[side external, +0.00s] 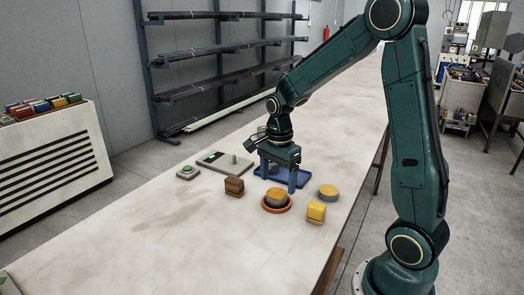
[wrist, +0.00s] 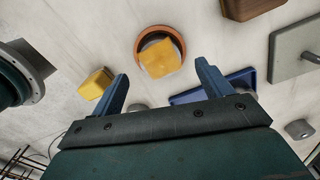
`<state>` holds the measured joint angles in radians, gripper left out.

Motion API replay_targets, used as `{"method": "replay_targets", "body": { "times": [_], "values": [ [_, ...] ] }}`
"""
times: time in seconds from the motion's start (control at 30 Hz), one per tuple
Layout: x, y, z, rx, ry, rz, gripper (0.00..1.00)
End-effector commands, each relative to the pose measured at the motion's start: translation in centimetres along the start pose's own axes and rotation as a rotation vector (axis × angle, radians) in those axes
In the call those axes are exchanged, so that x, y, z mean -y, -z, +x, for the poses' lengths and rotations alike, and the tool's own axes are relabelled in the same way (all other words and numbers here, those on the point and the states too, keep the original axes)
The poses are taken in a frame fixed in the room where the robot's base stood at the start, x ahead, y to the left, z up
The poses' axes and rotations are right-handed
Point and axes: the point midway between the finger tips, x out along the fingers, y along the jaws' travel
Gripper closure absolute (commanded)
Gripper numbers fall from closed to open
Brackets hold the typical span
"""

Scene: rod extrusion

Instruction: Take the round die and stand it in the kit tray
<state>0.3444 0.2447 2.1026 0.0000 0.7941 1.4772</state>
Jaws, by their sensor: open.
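A grey round piece with a yellow, square-looking top (side external: 277,194) sits in an orange-rimmed round dish (side external: 290,205); both show in the wrist view, the piece (wrist: 160,56) inside the dish (wrist: 140,42). A second grey disc with a yellowish top (side external: 328,191) lies to the right, partly hidden in the wrist view (wrist: 137,107). I cannot tell for sure which is the round die. The blue kit tray (side external: 302,180) lies behind the dish, partly hidden by my gripper; it also shows in the wrist view (wrist: 185,98). My gripper (side external: 278,178) is open and empty, fingers pointing down near the tray.
A yellow block (side external: 316,211) stands right of the dish, a brown block (side external: 234,185) left of it. A grey plate with a post (side external: 215,160) and a small box with a green button (side external: 188,172) lie farther left.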

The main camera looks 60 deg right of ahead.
Motion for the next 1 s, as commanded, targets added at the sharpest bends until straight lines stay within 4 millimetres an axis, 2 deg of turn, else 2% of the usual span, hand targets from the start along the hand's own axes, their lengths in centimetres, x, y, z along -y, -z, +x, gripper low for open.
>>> {"method": "replay_targets", "body": {
  "times": [0.2, 0.4, 0.93, 1.0],
  "values": [
    [0.0, -0.1, 2.6, 0.0, -0.004, 0.0, 0.22],
    [0.0, -0.1, 4.2, 0.0, -0.002, -0.001, 0.22],
    [0.1, -0.1, 4.3, -0.001, 0.0, -0.001, 0.22],
    [0.1, -0.1, 4.3, -0.001, 0.0, -0.001, 0.34]
  ]
}}
